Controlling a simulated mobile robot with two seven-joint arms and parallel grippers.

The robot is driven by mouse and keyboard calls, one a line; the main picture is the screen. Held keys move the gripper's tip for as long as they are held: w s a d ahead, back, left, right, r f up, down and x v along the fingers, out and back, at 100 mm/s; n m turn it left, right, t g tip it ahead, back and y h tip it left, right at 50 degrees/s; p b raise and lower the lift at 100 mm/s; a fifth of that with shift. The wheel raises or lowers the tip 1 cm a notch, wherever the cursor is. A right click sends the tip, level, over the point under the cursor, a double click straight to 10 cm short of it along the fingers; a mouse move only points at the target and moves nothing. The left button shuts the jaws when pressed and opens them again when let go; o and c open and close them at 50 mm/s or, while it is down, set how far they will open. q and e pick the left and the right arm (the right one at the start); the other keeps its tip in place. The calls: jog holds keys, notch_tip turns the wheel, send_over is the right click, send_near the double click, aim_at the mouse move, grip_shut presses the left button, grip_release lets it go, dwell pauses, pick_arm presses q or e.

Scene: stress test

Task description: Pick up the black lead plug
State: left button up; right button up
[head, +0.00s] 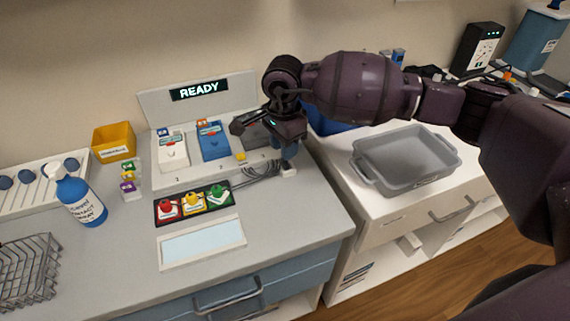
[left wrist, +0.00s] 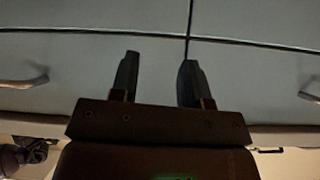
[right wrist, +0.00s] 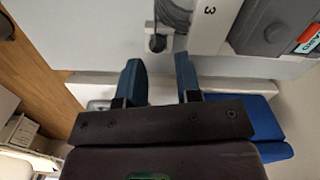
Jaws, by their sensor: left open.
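The black lead plug (right wrist: 157,43) shows in the right wrist view as a small dark piece on a pale holder, beside a coiled grey cable (right wrist: 175,15). In the head view the cable (head: 262,170) lies at the counter's right end, and my right gripper largely covers the plug. My right gripper (head: 289,153) points down over that spot. In the right wrist view its blue fingers (right wrist: 160,72) are apart with nothing between them, and the plug lies just beyond the tips. My left gripper (left wrist: 158,72) is open and empty, facing pale drawer fronts; it is outside the head view.
A panel reading READY (head: 199,90) stands behind numbered bays with a white unit (head: 172,152) and a blue unit (head: 213,143). Red, yellow and green buttons (head: 193,203) sit in front. A grey tray (head: 452,160) stands on the right cabinet, past a gap.

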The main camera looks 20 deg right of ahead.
aim_at(285, 165)
notch_tip(285, 165, down, 5)
jog(key=shift+s+d, duration=0.1)
jog(key=shift+s, duration=0.05)
jog(key=shift+c, duration=0.5)
grip_shut()
jog(key=shift+r, duration=0.1)
